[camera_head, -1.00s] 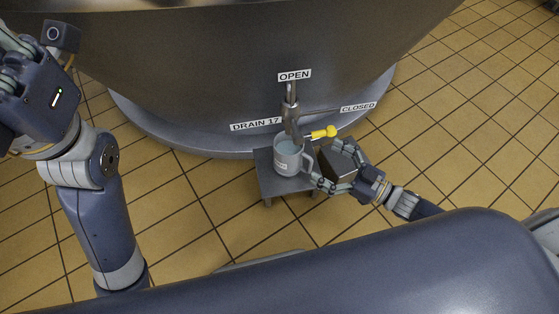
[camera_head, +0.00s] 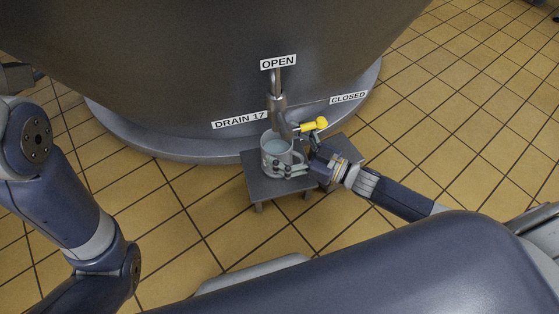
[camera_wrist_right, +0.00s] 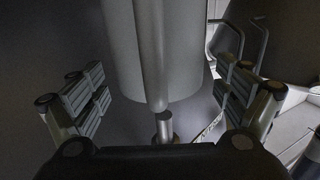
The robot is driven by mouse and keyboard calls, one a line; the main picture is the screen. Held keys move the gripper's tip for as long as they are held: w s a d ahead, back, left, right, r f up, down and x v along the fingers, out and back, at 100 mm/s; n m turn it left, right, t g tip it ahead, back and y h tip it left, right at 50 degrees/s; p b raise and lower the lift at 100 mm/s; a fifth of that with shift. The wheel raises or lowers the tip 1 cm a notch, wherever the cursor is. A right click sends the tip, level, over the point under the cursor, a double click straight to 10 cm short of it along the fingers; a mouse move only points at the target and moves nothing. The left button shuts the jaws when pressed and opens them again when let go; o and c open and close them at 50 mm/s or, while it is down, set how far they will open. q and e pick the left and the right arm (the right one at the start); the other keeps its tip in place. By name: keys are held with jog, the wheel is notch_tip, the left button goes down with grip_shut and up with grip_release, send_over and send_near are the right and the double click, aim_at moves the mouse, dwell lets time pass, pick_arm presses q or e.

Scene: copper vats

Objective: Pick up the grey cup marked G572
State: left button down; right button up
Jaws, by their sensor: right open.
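The grey cup (camera_head: 270,155) stands upright on a small dark stool (camera_head: 262,184), below the drain spout, with pale bluish liquid inside. Its marking cannot be read now. My right gripper (camera_head: 291,159) is open at the cup's right side, with one finger along the near side of the cup. In the right wrist view, the cup (camera_wrist_right: 188,55) is a large pale cylinder with its vertical handle bar in front, between my spread fingers (camera_wrist_right: 163,100). No firm grip shows.
A large metal vat (camera_head: 200,75) fills the back. Its drain spout (camera_head: 279,105) hangs close over the cup, with a yellow-tipped lever (camera_head: 314,124) just above my right gripper. Labels read OPEN (camera_head: 278,62), CLOSED (camera_head: 348,97) and DRAIN 17 (camera_head: 239,120). Tiled floor is clear around the stool.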

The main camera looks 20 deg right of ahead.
jog(key=shift+w+a, duration=0.35)
jog(key=shift+w, duration=0.05)
jog(key=c, duration=2.1)
jog(key=shift+r, duration=0.15)
jog(key=shift+c, duration=0.2)
